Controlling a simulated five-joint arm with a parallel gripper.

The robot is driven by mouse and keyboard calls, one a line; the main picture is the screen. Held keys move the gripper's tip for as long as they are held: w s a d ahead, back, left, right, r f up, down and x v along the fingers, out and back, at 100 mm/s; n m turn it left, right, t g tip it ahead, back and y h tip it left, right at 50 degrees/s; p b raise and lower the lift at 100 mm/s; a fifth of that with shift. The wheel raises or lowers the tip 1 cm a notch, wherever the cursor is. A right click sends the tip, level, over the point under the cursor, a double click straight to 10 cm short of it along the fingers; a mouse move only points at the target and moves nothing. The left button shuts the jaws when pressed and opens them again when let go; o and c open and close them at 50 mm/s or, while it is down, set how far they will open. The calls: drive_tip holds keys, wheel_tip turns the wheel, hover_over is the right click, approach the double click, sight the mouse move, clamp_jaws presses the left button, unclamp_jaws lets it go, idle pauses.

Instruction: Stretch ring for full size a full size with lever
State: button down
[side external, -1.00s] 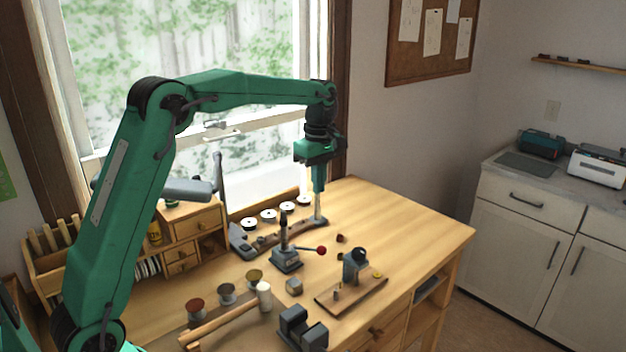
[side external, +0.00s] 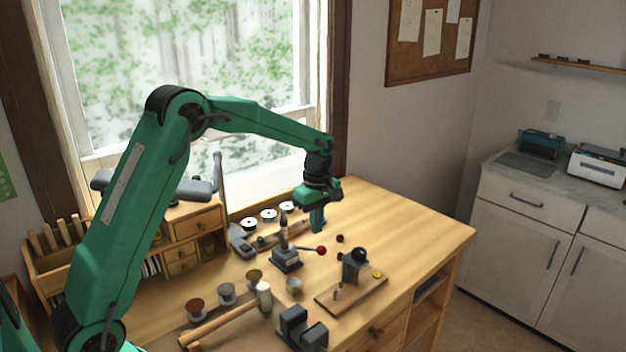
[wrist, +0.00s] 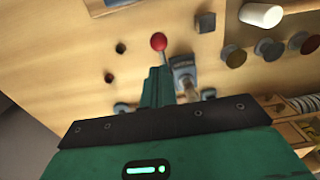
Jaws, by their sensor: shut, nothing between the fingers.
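The ring stretcher (side external: 287,261) stands on the workbench, with a grey base and an upright post. Its lever reaches to the right and ends in a red ball (side external: 321,250). In the wrist view the red ball (wrist: 158,41) lies just beyond my fingertips, with the stretcher's labelled grey base (wrist: 183,66) to its right. My gripper (side external: 317,229) is shut and empty, pointing down above and behind the lever. Its closed fingers also show in the wrist view (wrist: 158,76). They look apart from the ball. I cannot make out a ring on the post.
A wooden board with a dark fixture (side external: 355,264) stands right of the stretcher. A mallet (side external: 230,318), small round pots (side external: 227,292) and a grey block (side external: 302,328) are in front. The bench's right side is clear.

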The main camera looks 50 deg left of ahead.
drive_tip(key=shift+d+f, duration=0.4)
drive_tip(key=shift+f, duration=0.25)
drive_tip(key=shift+d+f, duration=0.35)
drive_tip(key=shift+f, duration=0.25)
drive_tip(key=shift+s, duration=0.1)
drive_tip(key=d+f, duration=0.2)
drive_tip(key=f, duration=0.2)
drive_tip(key=shift+d+f, duration=0.1)
drive_tip(key=shift+d, duration=0.3)
drive_tip(key=shift+r, duration=0.2)
drive_tip(key=r, duration=0.4)
drive_tip(key=shift+w+a+r, duration=0.2)
drive_tip(key=shift+a+r, duration=0.05)
drive_tip(key=c, duration=2.2)
unclamp_jaws()
drive_tip(key=d+r, duration=0.1)
drive_tip(key=r, duration=0.1)
drive_tip(key=d+r, duration=0.1)
drive_tip(key=r, duration=0.2)
drive_tip(key=d+r, duration=0.1)
drive_tip(key=r, duration=0.2)
drive_tip(key=shift+d+r, duration=0.2)
drive_tip(key=shift+d, duration=0.1)
